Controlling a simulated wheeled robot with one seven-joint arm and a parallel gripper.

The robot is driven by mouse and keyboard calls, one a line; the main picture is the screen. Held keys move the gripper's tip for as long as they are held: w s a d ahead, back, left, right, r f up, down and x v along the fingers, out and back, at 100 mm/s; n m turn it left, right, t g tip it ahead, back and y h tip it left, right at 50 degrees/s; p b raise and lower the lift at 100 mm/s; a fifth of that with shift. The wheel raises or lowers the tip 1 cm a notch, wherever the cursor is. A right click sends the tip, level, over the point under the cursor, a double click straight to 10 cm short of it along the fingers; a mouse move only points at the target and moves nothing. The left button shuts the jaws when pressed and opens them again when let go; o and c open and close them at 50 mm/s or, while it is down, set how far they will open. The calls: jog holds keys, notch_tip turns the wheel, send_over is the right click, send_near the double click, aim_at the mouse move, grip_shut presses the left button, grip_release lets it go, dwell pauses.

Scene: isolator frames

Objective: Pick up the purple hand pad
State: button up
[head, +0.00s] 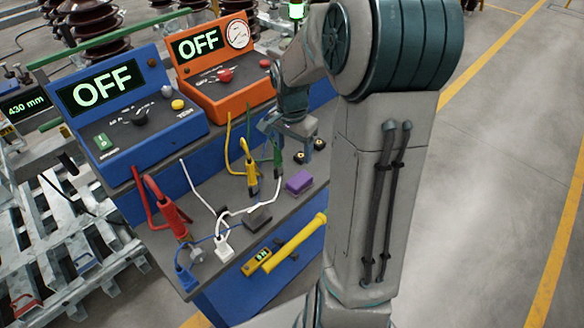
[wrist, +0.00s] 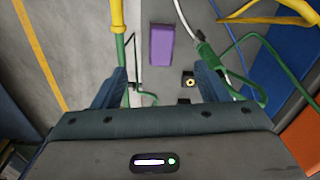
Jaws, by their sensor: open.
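The purple hand pad (head: 299,182) lies on the grey shelf of the blue bench, near its right edge. It also shows in the wrist view (wrist: 161,44) as a purple block, ahead of the jaws and between their lines. My gripper (head: 290,142) hangs above the shelf, farther back than the pad and apart from it. In the wrist view my gripper (wrist: 160,80) has its two fingers spread, with nothing held between them.
Yellow (head: 252,178) and red (head: 175,218) clamps with cables stand on the shelf left of the pad. A green clamp (wrist: 212,57) and cable lie right of it. Blue and orange OFF consoles (head: 190,100) stand behind. Open floor lies right.

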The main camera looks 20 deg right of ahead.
jog(key=w+d+f+m, duration=0.1)
jog(key=d+m, duration=0.1)
send_over(300, 179)
jog(key=f, duration=0.9)
jog(key=shift+w+a+f+p, duration=0.1)
jog(key=shift+w+a+p, duration=0.05)
jog(key=shift+a+p, duration=0.2)
jog(key=shift+d+f+p, duration=0.15)
jog(key=shift+f+p, duration=0.1)
jog(key=shift+f, duration=1.1)
jog(key=shift+d+f+p, duration=0.15)
jog(key=shift+f+p, duration=0.05)
jog(key=shift+f, duration=1.1)
jog(key=c, duration=0.9)
